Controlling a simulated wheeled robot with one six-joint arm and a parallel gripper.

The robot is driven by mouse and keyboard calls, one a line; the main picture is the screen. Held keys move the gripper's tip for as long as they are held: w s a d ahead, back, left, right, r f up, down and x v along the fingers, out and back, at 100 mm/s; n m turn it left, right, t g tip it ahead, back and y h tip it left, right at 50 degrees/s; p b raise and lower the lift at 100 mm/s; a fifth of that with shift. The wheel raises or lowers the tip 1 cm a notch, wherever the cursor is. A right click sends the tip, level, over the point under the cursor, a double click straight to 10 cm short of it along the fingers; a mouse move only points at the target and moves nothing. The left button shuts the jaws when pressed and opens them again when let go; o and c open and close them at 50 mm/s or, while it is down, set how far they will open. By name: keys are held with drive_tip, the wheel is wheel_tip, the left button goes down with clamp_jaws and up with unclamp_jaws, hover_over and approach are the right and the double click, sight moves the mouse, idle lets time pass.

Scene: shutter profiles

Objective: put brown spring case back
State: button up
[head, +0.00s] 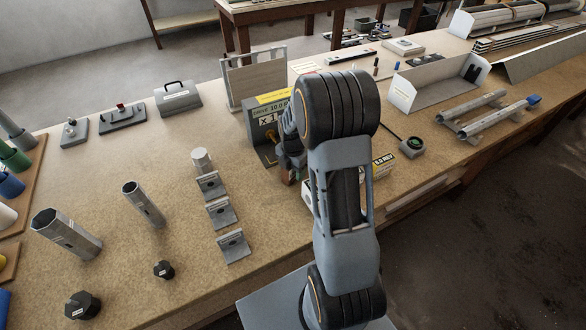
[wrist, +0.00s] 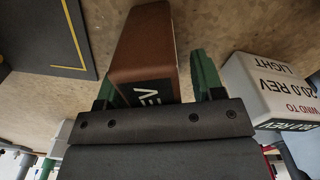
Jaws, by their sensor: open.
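The brown spring case (wrist: 150,42) stands on the worktop in the wrist view, with a black label ending in "EV" on its near face. My gripper (wrist: 155,82) is open, with one green finger on each side of the case. A narrow gap shows by the right finger; contact at the left finger cannot be told. In the head view my arm hides most of this spot, and only a small brown patch (head: 285,178) shows beside my wrist.
A white case (wrist: 270,85) marked "20.0 REV" stands close to the right of my gripper. A grey stand (head: 262,130) with a "10.0" label is behind my wrist. Several grey brackets (head: 221,212) stand to the left. Bare worktop (head: 185,265) lies at the front left.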

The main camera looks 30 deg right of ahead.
wheel_tip(320, 180, up, 12)
drive_tip(key=shift+f, duration=0.2)
drive_tip(key=shift+s+a+r, duration=0.1)
drive_tip(key=shift+r, duration=0.2)
drive_tip(key=s+a+r+m+t, duration=0.2)
drive_tip(key=s+a+m, duration=0.3)
drive_tip(key=m, duration=0.6)
drive_tip(key=s+a+r+m+t, duration=0.2)
drive_tip(key=s+a+r+m, duration=0.2)
drive_tip(key=s+m, duration=0.6)
drive_tip(key=shift+s+a+m, duration=0.2)
drive_tip(key=shift+a+m, duration=0.5)
drive_tip(key=shift+a, duration=0.05)
